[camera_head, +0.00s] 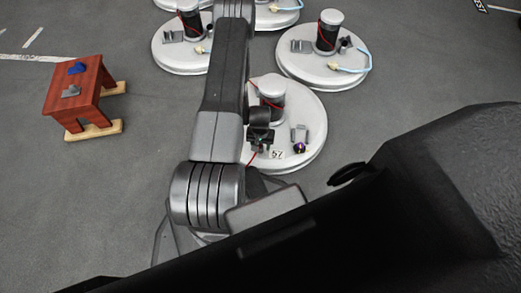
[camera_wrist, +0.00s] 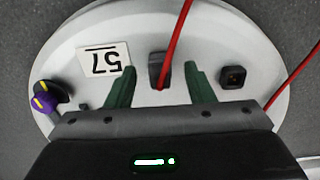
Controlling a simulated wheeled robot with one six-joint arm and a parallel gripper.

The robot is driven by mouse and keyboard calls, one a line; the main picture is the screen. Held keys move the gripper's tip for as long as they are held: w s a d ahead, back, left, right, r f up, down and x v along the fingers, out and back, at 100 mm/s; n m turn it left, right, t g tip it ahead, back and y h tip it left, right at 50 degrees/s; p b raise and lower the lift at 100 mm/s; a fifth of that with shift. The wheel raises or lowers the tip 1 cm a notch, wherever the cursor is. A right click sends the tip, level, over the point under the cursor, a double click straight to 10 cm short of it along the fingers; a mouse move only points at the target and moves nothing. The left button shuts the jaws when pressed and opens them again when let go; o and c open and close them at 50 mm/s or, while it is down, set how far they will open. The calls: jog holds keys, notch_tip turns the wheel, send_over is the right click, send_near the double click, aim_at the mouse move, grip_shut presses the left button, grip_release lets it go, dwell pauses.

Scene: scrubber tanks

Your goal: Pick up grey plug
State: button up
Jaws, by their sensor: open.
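A dark grey plug (camera_wrist: 158,66) with a red cable running over it is on the pale round tank top (camera_wrist: 75,45) in the wrist view. My gripper (camera_wrist: 160,73) is open, with its two green fingers on either side of the plug and visible gaps on both sides. I cannot tell how far the fingertips are above the tank top. In the head view my gripper (camera_head: 261,138) is over the nearest tank (camera_head: 312,150); the plug is not clear there.
A dark square socket (camera_wrist: 232,77) lies right of the fingers. A "57" label (camera_wrist: 104,59) and a purple-and-yellow knob (camera_wrist: 45,103) lie left. A red stool (camera_head: 78,92) with blue and grey pieces stands left in the head view. Other tanks (camera_head: 324,70) stand behind.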

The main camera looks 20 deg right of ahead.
aim_at(261, 145)
notch_tip(261, 145, down, 3)
jog(key=shift+r+b, duration=0.15)
jog(key=shift+b, duration=0.15)
grip_shut()
jog(key=shift+r+p, duration=1.7)
jog(key=shift+r, duration=3.4)
